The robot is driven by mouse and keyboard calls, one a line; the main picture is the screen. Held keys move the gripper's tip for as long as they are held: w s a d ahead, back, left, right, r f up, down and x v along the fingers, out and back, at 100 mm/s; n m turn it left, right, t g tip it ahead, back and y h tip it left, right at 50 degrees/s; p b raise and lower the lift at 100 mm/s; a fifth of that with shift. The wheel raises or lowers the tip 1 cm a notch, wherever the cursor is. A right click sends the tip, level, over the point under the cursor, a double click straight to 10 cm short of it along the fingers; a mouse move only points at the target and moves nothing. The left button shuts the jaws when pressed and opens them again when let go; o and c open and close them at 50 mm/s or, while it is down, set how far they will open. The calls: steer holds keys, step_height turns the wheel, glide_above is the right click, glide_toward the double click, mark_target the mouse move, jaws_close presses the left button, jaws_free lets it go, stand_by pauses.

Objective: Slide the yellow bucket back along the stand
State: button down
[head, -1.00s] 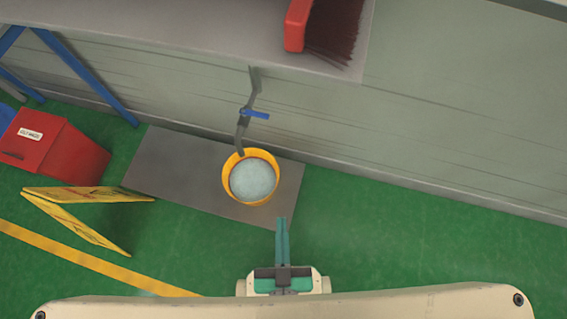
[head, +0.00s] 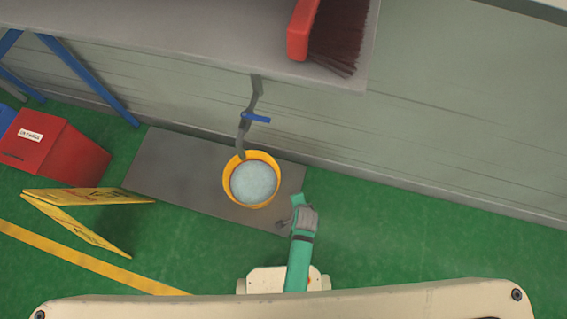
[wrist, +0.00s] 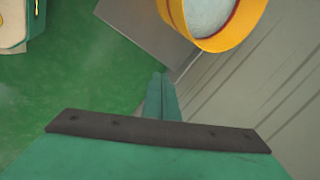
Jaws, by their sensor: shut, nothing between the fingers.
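The yellow bucket (head: 229,194), filled with pale, watery-looking contents, stands upright on the flat grey stand (head: 180,170), towards its right end. Its rim also shows at the top of the wrist view (wrist: 222,42). My gripper (head: 298,200) is to the right of the bucket and slightly nearer to me, by the stand's right edge, apart from the bucket. In the wrist view, its two teal fingers (wrist: 160,76) are together with nothing between them. The bucket's lower side is mostly hidden from above.
A grey tap with a blue handle (head: 257,118) hangs over the bucket's back rim. A grey wall (head: 430,130) runs behind the stand. A yellow folding sign (head: 85,235) and a red bin (head: 60,150) stand at left. Green floor is clear at right.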

steer(key=w+f+m+g+y, duration=0.1)
steer(key=w+m+g+y, duration=0.25)
steer(key=w+m, duration=0.35)
steer(key=w+a+f, duration=0.3)
steer(key=a+f, duration=0.2)
steer(key=f, duration=0.4)
steer(key=shift+w+a+f+n+h, duration=0.15)
steer(key=shift+a+f+n+h, duration=0.2)
steer(key=shift+f+n+h, duration=0.1)
steer(key=shift+g, duration=0.25)
